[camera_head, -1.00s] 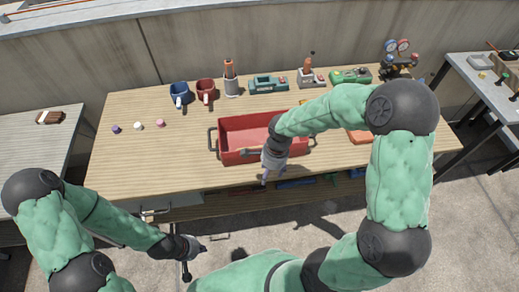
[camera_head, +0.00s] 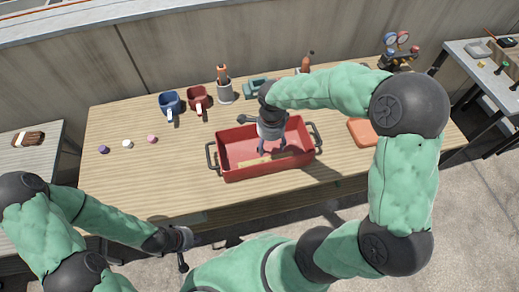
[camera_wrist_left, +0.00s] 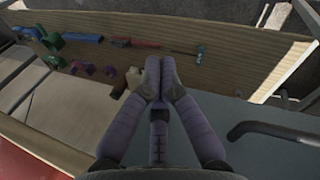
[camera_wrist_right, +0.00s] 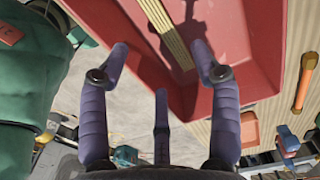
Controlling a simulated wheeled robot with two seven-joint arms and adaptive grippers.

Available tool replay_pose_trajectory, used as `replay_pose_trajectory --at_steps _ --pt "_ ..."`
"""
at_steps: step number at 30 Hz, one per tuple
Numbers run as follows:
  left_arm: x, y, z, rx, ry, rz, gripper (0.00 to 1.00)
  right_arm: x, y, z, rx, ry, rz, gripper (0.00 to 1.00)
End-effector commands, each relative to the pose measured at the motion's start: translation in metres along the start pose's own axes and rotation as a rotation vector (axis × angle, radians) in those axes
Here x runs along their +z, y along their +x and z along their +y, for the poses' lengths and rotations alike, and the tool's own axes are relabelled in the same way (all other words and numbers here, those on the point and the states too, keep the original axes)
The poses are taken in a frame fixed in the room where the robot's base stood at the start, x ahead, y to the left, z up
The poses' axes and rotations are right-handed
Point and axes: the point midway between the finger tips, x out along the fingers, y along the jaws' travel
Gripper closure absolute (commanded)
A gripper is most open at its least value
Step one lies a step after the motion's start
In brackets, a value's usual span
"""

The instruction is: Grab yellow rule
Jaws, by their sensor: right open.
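The yellow rule (camera_head: 254,161) lies inside the red tray (camera_head: 231,176) on the wooden table, near the tray's front wall. In the right wrist view the rule (camera_wrist_right: 168,32) shows as a ribbed yellow strip on the red floor of the tray (camera_wrist_right: 250,35). My right gripper (camera_head: 271,149) hangs over the tray, pointing down, with its fingers spread and empty. In the right wrist view the rule lies ahead, roughly between the fingertips (camera_wrist_right: 161,58). My left gripper (camera_head: 182,265) is low in front of the table; its fingertips (camera_wrist_left: 160,75) are pressed together with nothing visible between them.
The tray has dark handles at both ends. An orange item (camera_head: 362,131) lies right of the tray. The table's left front is clear.

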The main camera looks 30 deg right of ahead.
Motion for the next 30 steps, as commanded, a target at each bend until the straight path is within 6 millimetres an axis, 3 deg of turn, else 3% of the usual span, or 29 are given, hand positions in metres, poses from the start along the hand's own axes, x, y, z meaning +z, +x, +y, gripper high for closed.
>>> replay_pose_trajectory --at_steps 5,13,22,30 --pt "0.000 0.003 -0.001 0.000 0.000 -0.001 1.00 0.000 0.008 0.001 0.002 0.000 0.001 0.37" --pt "0.000 0.015 -0.005 0.000 0.000 -0.002 1.00 0.001 0.046 0.001 0.003 0.000 0.000 0.37" --pt "0.000 0.022 -0.008 0.000 0.000 -0.001 1.00 0.003 0.067 0.002 0.001 0.000 0.000 0.37" --pt "-0.001 0.037 -0.013 0.000 0.000 -0.001 1.00 0.007 0.104 0.005 0.003 0.001 0.000 0.37"
